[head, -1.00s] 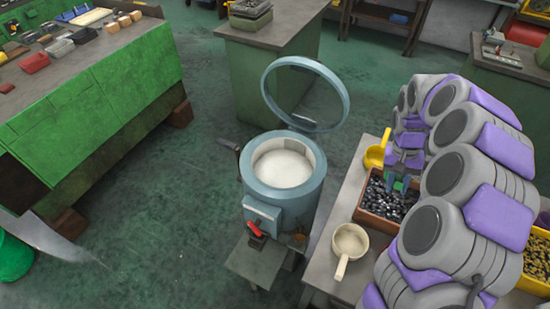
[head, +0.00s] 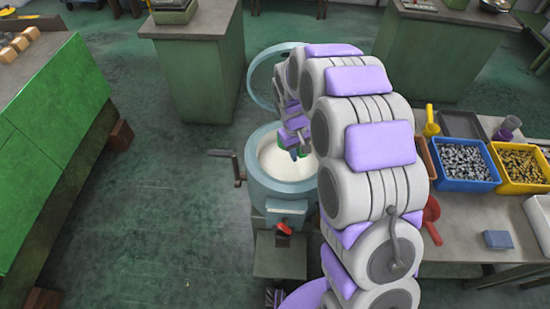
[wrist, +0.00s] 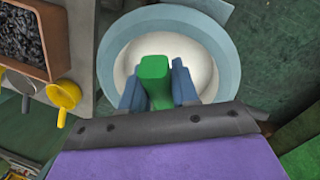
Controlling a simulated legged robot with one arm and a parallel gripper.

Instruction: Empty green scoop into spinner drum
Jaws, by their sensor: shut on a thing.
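The spinner drum (head: 268,187) is a pale blue round tub with a white inside, left of my arm in the head view. Its ring-shaped lid stands open behind it. My gripper (head: 297,150) is over the drum's mouth. In the wrist view my gripper (wrist: 154,88) has its blue fingers shut on the green scoop (wrist: 155,75), on the part that looks like its handle. The drum's rim (wrist: 112,65) surrounds them from above. The scoop's bowl and anything in it are hidden, and its tilt cannot be told. The visible drum inside looks plain white.
A bench (head: 465,215) on the right holds a blue bin (head: 465,185) and a yellow bin (head: 520,187) of small parts. In the wrist view, a box of dark parts (wrist: 25,35) and a yellow scoop (wrist: 62,93) are left of the drum.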

